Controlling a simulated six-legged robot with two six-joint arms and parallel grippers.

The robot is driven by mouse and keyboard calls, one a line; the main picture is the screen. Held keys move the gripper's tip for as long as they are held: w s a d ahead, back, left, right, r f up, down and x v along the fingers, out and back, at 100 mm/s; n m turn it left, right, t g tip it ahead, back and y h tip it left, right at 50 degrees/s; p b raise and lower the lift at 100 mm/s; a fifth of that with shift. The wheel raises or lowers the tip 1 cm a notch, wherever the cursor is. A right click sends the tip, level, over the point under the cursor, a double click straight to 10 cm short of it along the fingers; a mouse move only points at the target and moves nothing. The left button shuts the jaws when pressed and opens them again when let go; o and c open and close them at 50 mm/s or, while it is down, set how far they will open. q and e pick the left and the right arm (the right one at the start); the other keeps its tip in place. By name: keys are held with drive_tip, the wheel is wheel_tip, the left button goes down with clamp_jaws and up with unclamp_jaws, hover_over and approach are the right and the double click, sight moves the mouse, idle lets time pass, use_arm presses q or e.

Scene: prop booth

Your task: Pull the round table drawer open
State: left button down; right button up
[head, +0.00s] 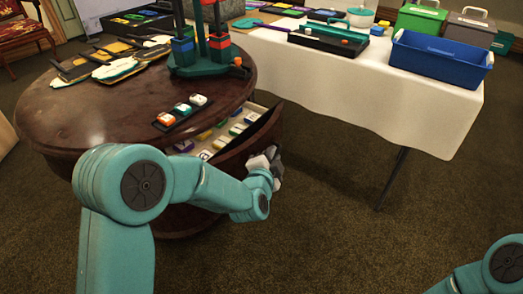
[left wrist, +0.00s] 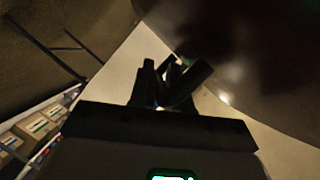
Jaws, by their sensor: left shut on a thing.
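The round table (head: 90,115) is dark brown and glossy, at the left of the head view. Its curved drawer (head: 262,130) stands pulled out on the right side, with several coloured and white blocks lying inside. My left gripper (head: 272,160) is at the outer face of the drawer front, shut on the drawer's handle, which the fingers hide. In the left wrist view the dark fingers (left wrist: 172,85) are close together beside a dark, glossy curved surface. My right gripper is out of view; only part of my right arm shows at the lower right.
A white-clothed table (head: 340,90) stands behind to the right, with a blue bin (head: 440,62) and toolboxes on it; its metal leg (head: 393,178) reaches the carpet. A small tray of blocks (head: 182,112) and a teal stand (head: 205,65) are on the round tabletop. Carpet right of the drawer is clear.

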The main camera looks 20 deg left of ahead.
use_arm(q)
drive_tip(key=s+d+p, duration=0.1)
drive_tip(key=s+d, duration=0.1)
drive_tip(key=d, duration=0.5)
drive_tip(key=s+d+p, duration=0.1)
drive_tip(key=s+d, duration=0.2)
drive_tip(key=d, duration=0.4)
drive_tip(key=shift+d, duration=0.2)
drive_tip(key=shift+s, duration=0.1)
drive_tip(key=c, duration=1.4)
unclamp_jaws()
drive_tip(key=shift+c, duration=0.2)
